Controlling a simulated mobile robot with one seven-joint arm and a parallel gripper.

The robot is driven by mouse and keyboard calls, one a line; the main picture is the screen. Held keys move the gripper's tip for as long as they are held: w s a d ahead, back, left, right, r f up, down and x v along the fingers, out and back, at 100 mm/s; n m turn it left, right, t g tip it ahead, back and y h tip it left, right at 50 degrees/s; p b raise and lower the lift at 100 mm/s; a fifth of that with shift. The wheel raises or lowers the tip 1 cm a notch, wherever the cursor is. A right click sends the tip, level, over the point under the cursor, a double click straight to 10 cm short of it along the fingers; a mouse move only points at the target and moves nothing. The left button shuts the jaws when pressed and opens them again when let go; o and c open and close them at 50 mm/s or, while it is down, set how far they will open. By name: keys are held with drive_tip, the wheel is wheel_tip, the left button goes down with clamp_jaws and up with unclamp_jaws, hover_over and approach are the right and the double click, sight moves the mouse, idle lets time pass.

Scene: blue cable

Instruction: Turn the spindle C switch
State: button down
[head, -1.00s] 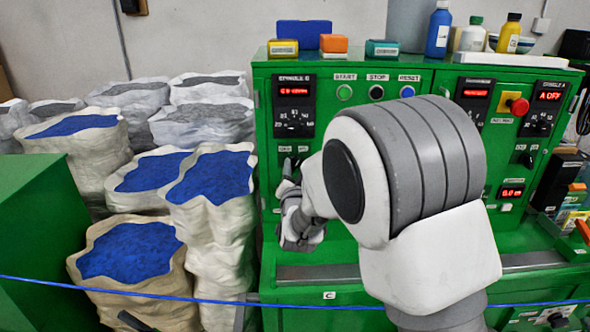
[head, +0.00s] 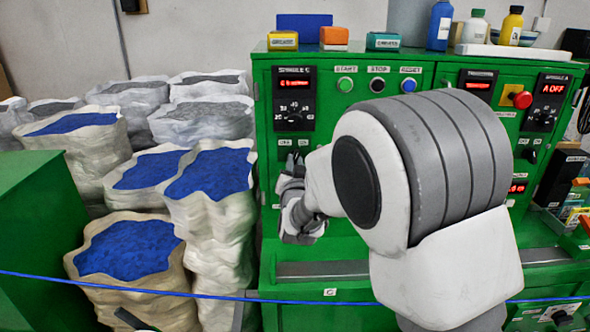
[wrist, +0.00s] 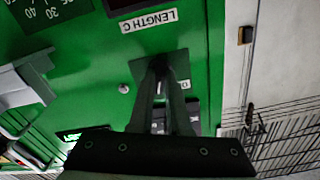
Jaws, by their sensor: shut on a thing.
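The green cabinet carries the black spindle C panel (head: 294,98) with a dial and a small display. Two small white labels sit just below it. My gripper (head: 295,160) is at the cabinet face under these labels, partly hidden by my own wrist. In the wrist view, which is upside down, my gripper (wrist: 160,72) has its fingers close together against the green face, near the LENGTH C label. It is shut on the spindle C switch, which is mostly hidden between the fingertips; its exact angle cannot be told.
Several sacks (head: 210,175) stand to the left. A blue cable (head: 130,288) runs across the front. START, STOP and RESET buttons (head: 377,85) are up to the right. Bottles (head: 440,25) and small boxes stand on the cabinet top. My arm hides the cabinet's middle.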

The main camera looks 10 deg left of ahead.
drive_tip(key=n+b, duration=0.2)
drive_tip(key=n, duration=0.2)
drive_tip(key=shift+f+n+b, duration=0.1)
drive_tip(key=shift+n+b, duration=0.65)
drive_tip(key=shift+n, duration=2.05)
drive_tip(key=c, duration=0.9)
unclamp_jaws()
drive_tip(key=b+v, duration=0.1)
drive_tip(key=v, duration=1.6)
drive_tip(key=shift+s, duration=0.25)
